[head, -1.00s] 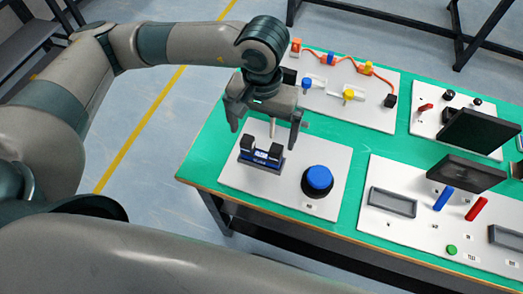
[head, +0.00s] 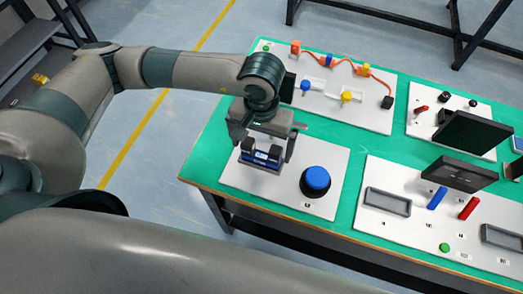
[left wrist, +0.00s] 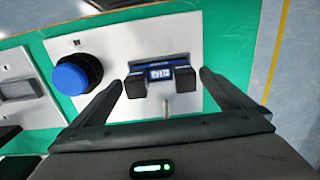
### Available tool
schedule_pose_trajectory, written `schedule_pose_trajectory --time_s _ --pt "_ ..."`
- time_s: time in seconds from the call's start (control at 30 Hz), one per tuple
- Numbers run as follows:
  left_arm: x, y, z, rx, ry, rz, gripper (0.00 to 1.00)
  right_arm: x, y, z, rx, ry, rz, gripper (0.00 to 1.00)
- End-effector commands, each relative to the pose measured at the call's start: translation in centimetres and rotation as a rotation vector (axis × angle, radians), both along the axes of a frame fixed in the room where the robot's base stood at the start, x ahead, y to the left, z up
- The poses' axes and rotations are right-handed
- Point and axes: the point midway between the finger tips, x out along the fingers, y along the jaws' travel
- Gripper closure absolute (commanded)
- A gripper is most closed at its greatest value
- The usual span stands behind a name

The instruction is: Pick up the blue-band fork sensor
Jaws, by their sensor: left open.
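The blue-band fork sensor (head: 261,157) is a dark block with two upright prongs and a blue band with a small lit display. It sits on a white panel (head: 235,178) on the green table. In the left wrist view the sensor (left wrist: 160,74) lies between and beyond my fingers. My left gripper (head: 262,146) is open just above it, one finger on each side. In the left wrist view the left gripper (left wrist: 160,97) shows both fingers apart with a gap to the sensor. My right gripper is not in view.
A large blue button (head: 317,178) stands on the same panel right of the sensor. Behind is a white panel (head: 325,105) with an orange cable and coloured pegs. Right are a panel with blue and red handles (head: 468,208) and dark screens (head: 470,138).

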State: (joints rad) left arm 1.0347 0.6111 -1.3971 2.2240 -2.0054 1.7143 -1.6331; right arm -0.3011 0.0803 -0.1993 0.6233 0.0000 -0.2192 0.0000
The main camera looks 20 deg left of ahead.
Motion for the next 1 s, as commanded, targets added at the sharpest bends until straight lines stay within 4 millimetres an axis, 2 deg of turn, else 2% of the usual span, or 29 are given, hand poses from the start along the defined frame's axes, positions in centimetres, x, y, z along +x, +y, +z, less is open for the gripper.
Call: schedule_pose_trajectory --time_s 0.53,0.57,0.7,0.77,1.0 --pt "0.01 0.02 -0.47 0.000 0.000 0.000 0.00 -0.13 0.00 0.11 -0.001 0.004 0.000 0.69" --pt "0.01 0.02 -0.47 0.000 -0.001 0.000 0.02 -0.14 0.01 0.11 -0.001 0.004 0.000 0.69" --pt "0.01 0.02 -0.46 0.000 -0.001 0.000 0.36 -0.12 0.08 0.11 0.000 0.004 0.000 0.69" --pt "0.02 0.02 -0.46 0.000 -0.001 0.000 0.48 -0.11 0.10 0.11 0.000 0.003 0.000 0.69" --pt "0.04 0.01 -0.41 0.000 -0.001 0.000 0.48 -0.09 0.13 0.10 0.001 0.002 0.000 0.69"
